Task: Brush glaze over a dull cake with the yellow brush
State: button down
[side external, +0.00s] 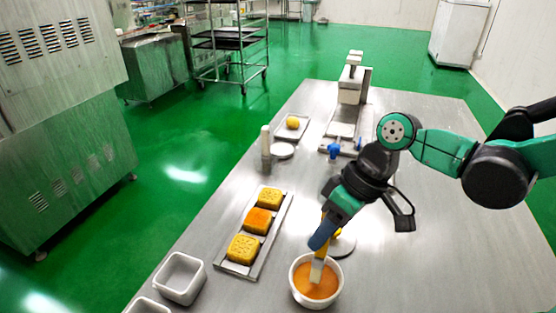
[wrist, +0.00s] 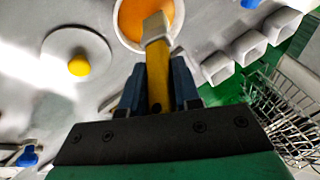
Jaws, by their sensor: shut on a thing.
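My gripper (side external: 323,236) is shut on the yellow brush (wrist: 157,75), its blue fingers on either side of the handle in the wrist view. The brush points down, and its pale bristle end (side external: 316,271) is over or in the white bowl (side external: 293,288) of orange glaze; I cannot tell how deep it reaches. The bowl also shows in the wrist view (wrist: 122,33). Three square cakes sit in a row on a metal tray (side external: 282,222) left of my gripper. The middle cake (side external: 257,221) is deeper orange; the far cake (side external: 270,198) and near cake (side external: 243,250) look dull yellow.
White bins (side external: 180,278) stand at the front left. A round disc (side external: 346,244), partly behind my gripper, carries a yellow ball (wrist: 78,66). Farther back are a small tray with a yellow ball (side external: 292,122), a pale cylinder (side external: 265,142) and a press-like device (side external: 352,85). The right tabletop is mostly clear.

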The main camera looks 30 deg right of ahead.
jog(key=shift+f, duration=0.55)
dwell(1.4)
jog(key=shift+r, duration=3.5)
jog(key=w+d+r+m+t, duration=0.1)
jog(key=w+d+r+m, duration=0.1)
jog(key=w+d, duration=0.35)
jog(key=w+d+r+m+t, duration=0.1)
jog(key=w+d+m, duration=0.1)
jog(key=d, duration=0.6)
jog(key=w+a+f+t, duration=0.2)
jog(key=w+a, duration=0.7)
jog(key=w, duration=0.3)
jog(key=shift+w+a+h, duration=0.3)
jog(key=shift+a, duration=0.05)
